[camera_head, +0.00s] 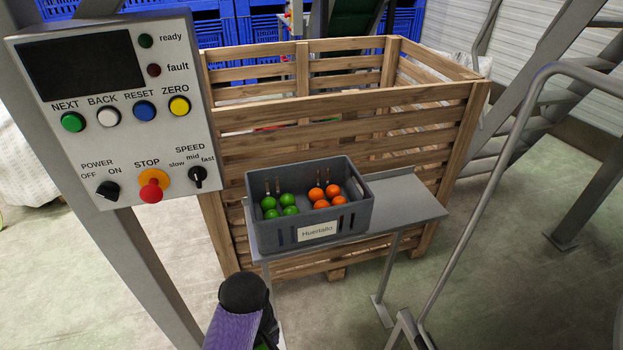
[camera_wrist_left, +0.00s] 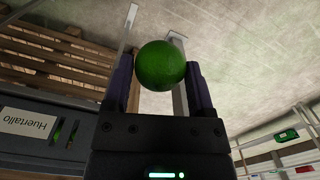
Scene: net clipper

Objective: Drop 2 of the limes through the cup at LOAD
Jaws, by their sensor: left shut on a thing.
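In the left wrist view a round green lime (camera_wrist_left: 161,65) sits between the two fingers of my left gripper (camera_wrist_left: 160,82), which is shut on it. In the head view part of my left arm shows at the bottom edge, in front of the crate; its fingertips cannot be made out there. Several more limes (camera_head: 288,199) lie in the left part of a grey crate (camera_head: 282,238) labelled Huertallo. The crate also shows at the left of the wrist view. No cup marked LOAD is in view. My right gripper is not in view.
Several orange fruits (camera_head: 321,204) lie in the crate's right part. The crate stands on a grey metal stand (camera_head: 411,202) before a large wooden bin (camera_head: 345,108). A control panel (camera_head: 118,120) with buttons stands at left. A metal handrail (camera_head: 487,185) rises at right.

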